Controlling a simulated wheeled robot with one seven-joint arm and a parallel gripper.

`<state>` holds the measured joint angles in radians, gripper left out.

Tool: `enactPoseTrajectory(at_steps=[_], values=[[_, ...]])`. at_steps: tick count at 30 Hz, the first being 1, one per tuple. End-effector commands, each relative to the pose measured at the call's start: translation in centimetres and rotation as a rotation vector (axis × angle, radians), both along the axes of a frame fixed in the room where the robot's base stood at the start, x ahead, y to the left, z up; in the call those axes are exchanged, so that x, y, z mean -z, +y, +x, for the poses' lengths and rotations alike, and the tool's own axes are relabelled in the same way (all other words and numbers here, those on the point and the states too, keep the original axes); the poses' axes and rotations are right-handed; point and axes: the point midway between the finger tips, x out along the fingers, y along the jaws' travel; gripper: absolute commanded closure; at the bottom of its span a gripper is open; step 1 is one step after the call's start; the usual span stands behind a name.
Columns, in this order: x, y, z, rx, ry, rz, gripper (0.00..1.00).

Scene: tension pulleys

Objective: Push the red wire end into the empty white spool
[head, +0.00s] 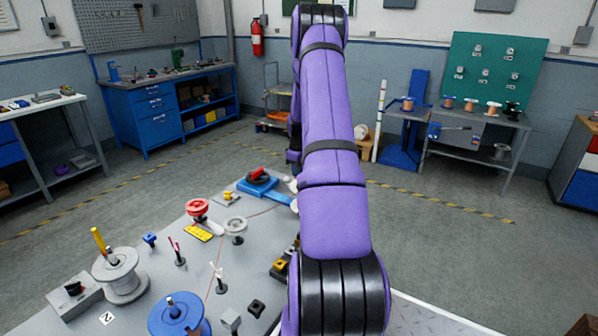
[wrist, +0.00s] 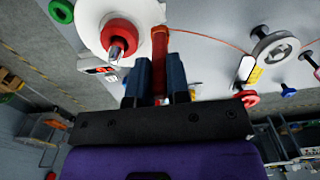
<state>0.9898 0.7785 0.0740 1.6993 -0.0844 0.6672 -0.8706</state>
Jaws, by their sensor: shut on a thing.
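In the wrist view my gripper (wrist: 158,62) is shut on a red piece, the red wire end (wrist: 159,48), upright between its two dark blue fingers. A thin red wire (wrist: 225,43) runs from near it toward the right. A white spool (wrist: 90,18) with a red hub and a metal axle lies just left of the wire end. The red piece appears right beside the spool's rim; I cannot tell whether they touch. In the head view my arm hides the gripper and the wire end.
A blue-and-red device (head: 258,182) sits at the far edge, close to my arm.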

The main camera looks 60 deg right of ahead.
Motion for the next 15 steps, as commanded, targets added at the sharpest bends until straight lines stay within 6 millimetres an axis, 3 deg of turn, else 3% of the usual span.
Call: enactPoseTrajectory(at_steps=[15], values=[[0.39,-0.01,0.01,0.000,0.000,0.000,1.00]])
